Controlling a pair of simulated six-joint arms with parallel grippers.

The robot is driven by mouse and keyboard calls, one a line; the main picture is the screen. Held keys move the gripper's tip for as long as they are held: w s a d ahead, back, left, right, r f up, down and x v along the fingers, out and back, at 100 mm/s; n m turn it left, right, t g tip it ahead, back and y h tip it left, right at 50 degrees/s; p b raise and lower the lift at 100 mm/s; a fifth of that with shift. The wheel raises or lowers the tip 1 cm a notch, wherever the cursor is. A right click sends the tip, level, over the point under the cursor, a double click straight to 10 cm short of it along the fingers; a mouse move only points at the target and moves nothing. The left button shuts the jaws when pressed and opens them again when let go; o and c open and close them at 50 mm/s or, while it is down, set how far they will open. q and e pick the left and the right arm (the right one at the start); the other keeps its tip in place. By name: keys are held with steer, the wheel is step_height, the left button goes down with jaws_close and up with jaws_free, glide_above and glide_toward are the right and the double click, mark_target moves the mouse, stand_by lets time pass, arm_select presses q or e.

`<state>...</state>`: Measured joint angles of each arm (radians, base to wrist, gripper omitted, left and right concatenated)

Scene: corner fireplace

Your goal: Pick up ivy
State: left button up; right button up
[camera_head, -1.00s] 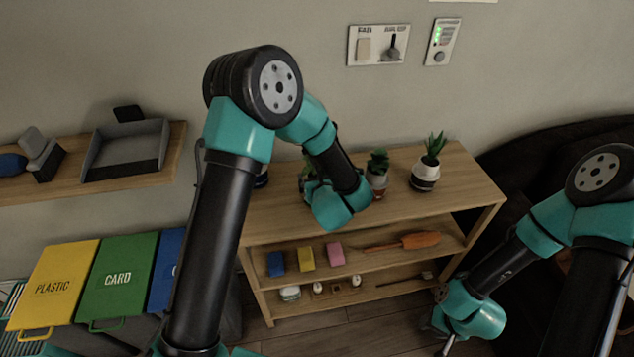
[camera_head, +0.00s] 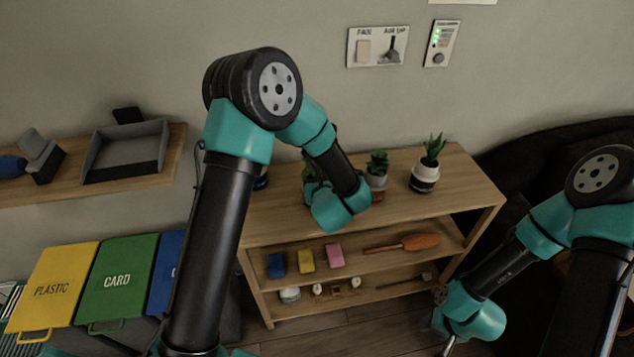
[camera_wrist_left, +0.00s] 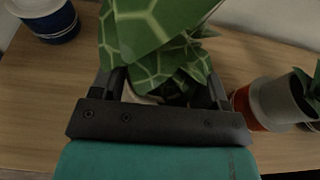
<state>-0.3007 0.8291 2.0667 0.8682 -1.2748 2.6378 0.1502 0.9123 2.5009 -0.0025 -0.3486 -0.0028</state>
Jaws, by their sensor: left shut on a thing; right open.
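The ivy (camera_wrist_left: 150,35) fills the upper middle of the left wrist view, with large green leaves marked by pale veins. My left gripper (camera_wrist_left: 165,88) is shut on it, with a dark finger on each side below the leaves. Its pot is mostly hidden by leaves and gripper. In the head view a little of the ivy's green (camera_head: 308,171) shows behind my left wrist, above the shelf top; my left fingers are hidden there. My right gripper (camera_head: 449,342) is open and empty at the lower right, in front of the shelf and apart from it.
On the wooden shelf unit's top (camera_head: 455,190) stand a small plant in a terracotta and grey pot (camera_head: 377,182) and a spiky plant in a white and black pot (camera_head: 425,178). A blue pot (camera_wrist_left: 52,22) stands left.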

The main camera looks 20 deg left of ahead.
arm_select(q)
steer(key=shift+r, duration=0.1)
steer(key=shift+r, duration=0.5)
steer(key=shift+s+d+r, duration=0.1)
steer(key=shift+s+r, duration=0.1)
steer(key=shift+r, duration=0.45)
steer(key=shift+s+d+r, duration=0.1)
steer(key=shift+s+r, duration=0.05)
steer(key=shift+r, duration=0.45)
steer(key=s+d+r, duration=0.1)
steer(key=s+d, duration=0.3)
steer(key=s, duration=1)
steer(key=shift+s+r, duration=0.15)
steer(key=shift+s, duration=0.2)
